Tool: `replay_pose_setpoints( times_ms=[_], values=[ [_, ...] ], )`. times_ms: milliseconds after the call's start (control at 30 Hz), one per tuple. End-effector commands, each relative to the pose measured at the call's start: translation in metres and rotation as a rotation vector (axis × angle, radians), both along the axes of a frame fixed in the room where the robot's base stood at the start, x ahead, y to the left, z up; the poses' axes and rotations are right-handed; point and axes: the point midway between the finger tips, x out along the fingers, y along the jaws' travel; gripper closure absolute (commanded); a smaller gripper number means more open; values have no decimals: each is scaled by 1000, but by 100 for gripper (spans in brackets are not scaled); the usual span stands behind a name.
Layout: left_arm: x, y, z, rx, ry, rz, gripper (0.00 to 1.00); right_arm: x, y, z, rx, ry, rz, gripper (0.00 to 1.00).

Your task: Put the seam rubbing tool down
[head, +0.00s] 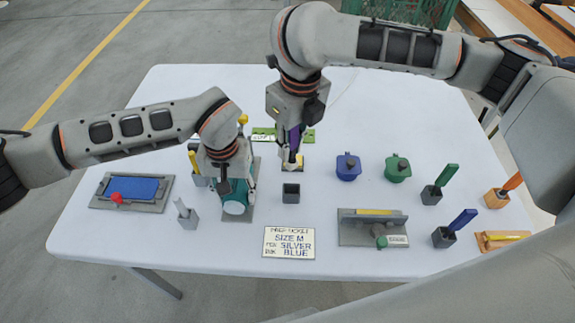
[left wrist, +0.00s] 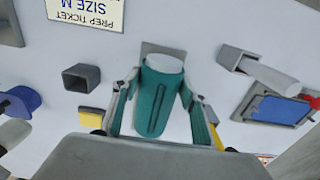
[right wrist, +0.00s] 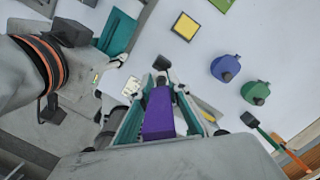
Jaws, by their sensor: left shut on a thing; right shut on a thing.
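A tool with a purple handle, which I take to be the seam rubbing tool, is held in my right gripper (head: 292,158). The purple handle (right wrist: 158,116) shows between the teal fingers in the right wrist view. The tool is above the table, behind an empty dark square holder (head: 291,193). The holder also shows in the left wrist view (left wrist: 81,77). My left gripper (head: 237,197) is shut on a teal cylinder (left wrist: 158,103) with a pale end, over a grey plate. The tool's lower end is hard to make out.
A prep ticket (head: 289,242) lies in front of the holder. A yellow pad (right wrist: 185,26) lies behind it. A blue pot (head: 348,167) and a green pot (head: 398,168) stand to the right. A grey fixture (head: 355,229) sits front right, a blue-topped tray (head: 133,188) far left.

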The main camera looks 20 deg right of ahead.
Motion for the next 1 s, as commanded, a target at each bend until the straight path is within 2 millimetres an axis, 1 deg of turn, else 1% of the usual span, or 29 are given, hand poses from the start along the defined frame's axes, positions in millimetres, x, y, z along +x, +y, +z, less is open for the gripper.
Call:
replay_pose_setpoints(
  times_ms=[33, 100, 267, 500, 600, 867, 1000],
  values=[
    [0, 0, 0, 0, 0, 0, 72, -1, 0, -10, 1, 4, -1, 100],
    [0, 0, 0, 0, 0, 0, 72, -1, 0, -20, 2, 3, -2, 100],
    [0, 0, 0, 0, 0, 0, 72, 0, 0, -33, 1, 1, -1, 100],
    [0, 0, 0, 0, 0, 0, 72, 0, 0, -65, 1, 1, -2, 100],
    [0, 0, 0, 0, 0, 0, 72, 0, 0, -71, 1, 0, -1, 100],
    [0, 0, 0, 0, 0, 0, 72, 1, 0, -72, 1, -2, -1, 100],
    [0, 0, 0, 0, 0, 0, 72, 1, 0, -75, 1, -1, -2, 100]
  ],
)
